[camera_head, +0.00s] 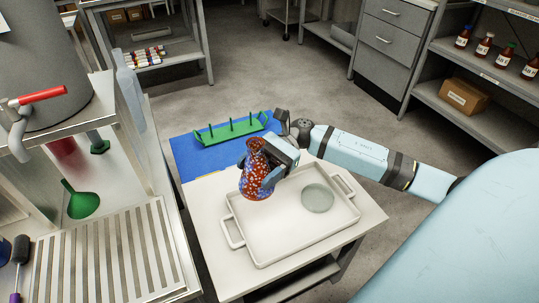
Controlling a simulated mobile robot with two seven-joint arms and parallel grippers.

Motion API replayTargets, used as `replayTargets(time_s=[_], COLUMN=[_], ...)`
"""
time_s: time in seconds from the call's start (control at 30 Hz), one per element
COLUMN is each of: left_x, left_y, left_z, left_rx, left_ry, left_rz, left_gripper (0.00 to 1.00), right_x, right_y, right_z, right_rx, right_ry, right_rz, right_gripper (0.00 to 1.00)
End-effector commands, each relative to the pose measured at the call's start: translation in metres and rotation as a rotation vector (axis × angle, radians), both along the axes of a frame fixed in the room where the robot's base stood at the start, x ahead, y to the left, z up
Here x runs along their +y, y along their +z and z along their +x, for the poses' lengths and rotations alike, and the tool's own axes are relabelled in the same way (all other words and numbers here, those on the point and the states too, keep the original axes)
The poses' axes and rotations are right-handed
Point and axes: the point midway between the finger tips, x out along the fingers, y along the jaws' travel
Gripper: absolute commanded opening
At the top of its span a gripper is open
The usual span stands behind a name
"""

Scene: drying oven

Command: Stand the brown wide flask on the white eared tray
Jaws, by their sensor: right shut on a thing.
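The wide flask (254,177) is reddish brown with blue and white speckles. It stands nearly upright in my right gripper (267,160), which is shut on its upper part from the right and behind. The white eared tray (270,241) lies on the small white table, with a handle at its left and right ends. The flask's base is over the back left part of the tray; I cannot tell if it touches the tray floor. My left gripper is not in view.
A green peg rack (231,129) stands on a blue mat (197,155) behind the tray. A metal sink bench with a green funnel (82,203) is at left. The tray's front part is clear.

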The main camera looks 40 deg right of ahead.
Motion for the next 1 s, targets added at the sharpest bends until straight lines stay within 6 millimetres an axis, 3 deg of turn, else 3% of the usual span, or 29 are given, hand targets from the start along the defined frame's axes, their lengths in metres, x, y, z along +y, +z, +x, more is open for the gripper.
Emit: replayTargets(time_s=[0.03,0.2,0.4,0.77,0.9,1.0], left_x=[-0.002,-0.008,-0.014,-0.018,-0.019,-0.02], left_y=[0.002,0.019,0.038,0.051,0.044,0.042], left_z=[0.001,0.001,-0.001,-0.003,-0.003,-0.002], left_rx=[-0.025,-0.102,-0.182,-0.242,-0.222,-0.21], left_ry=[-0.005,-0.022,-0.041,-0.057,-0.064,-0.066], left_rz=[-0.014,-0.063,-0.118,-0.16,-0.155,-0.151], left_gripper=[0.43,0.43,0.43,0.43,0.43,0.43], right_x=[0.0,0.0,0.0,0.0,0.0,0.0], right_y=[-0.018,-0.065,-0.108,-0.142,-0.163,-0.166], right_z=[0.0,0.0,0.0,0.0,0.0,0.0], right_rx=[0.004,0.004,0.002,0.002,0.001,-0.001], right_ry=[-0.002,-0.002,-0.002,-0.002,-0.002,-0.002], right_rz=[0.002,0.001,0.001,-0.001,0.0,0.0], right_gripper=[0.04,0.04,0.04,0.04,0.04,0.04])
